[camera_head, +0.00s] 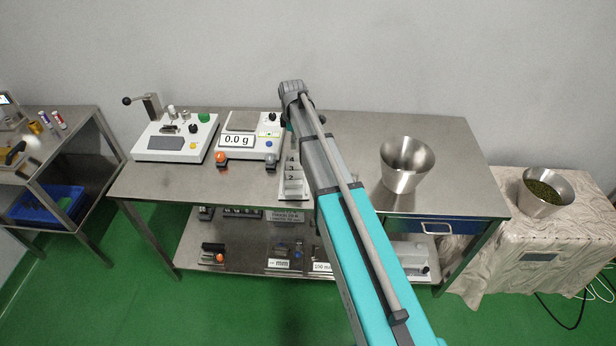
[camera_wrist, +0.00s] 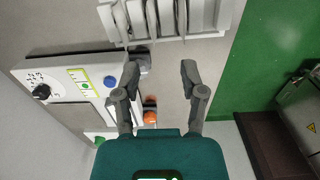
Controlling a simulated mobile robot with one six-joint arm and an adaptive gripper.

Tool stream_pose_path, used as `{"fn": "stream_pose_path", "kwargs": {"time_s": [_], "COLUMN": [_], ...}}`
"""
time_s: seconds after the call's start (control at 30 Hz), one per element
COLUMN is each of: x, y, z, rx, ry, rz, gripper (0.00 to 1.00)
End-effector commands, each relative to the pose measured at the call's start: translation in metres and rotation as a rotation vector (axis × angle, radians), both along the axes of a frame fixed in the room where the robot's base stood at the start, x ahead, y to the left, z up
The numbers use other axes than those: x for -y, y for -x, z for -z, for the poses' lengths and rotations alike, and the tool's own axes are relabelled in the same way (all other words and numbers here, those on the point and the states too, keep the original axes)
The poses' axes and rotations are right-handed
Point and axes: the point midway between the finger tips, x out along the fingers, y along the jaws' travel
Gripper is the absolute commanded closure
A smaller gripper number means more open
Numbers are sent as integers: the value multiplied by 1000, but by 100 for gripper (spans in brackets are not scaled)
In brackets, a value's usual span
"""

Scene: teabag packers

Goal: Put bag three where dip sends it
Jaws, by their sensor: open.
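A pale rack (camera_head: 291,188) with a column of numbers, 4, 3 and 2 readable, stands on the steel table, partly hidden by my arm. In the wrist view the slotted rack (camera_wrist: 180,38) lies at the top edge, with several pale upright pieces in it. I cannot tell which is bag three. My gripper (camera_wrist: 160,73) is open and empty, with its fingertips short of the rack and an orange-topped item (camera_wrist: 150,116) seen between its fingers. In the head view my arm hides the fingers. Nothing in view is readable as "dip".
The scale (camera_head: 250,147) reads 0.0 g, left of the rack. A white device (camera_head: 175,137) stands further left. A steel funnel-shaped bowl (camera_head: 408,165) stands right of my arm. Small labelled devices sit on the lower shelf (camera_head: 240,257). A bowl of leaves (camera_head: 545,192) is far right.

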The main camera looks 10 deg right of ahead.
Motion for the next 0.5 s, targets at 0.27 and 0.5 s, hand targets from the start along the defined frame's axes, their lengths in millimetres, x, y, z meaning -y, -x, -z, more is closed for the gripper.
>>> {"fn": "stream_pose_path", "kwargs": {"time_s": [0.27, 0.5], "x": [0, 0], "y": [81, 166], "z": [0, 0], "rx": [0, 0], "ry": [0, 1], "rz": [311, 690], "gripper": [47, 47]}}
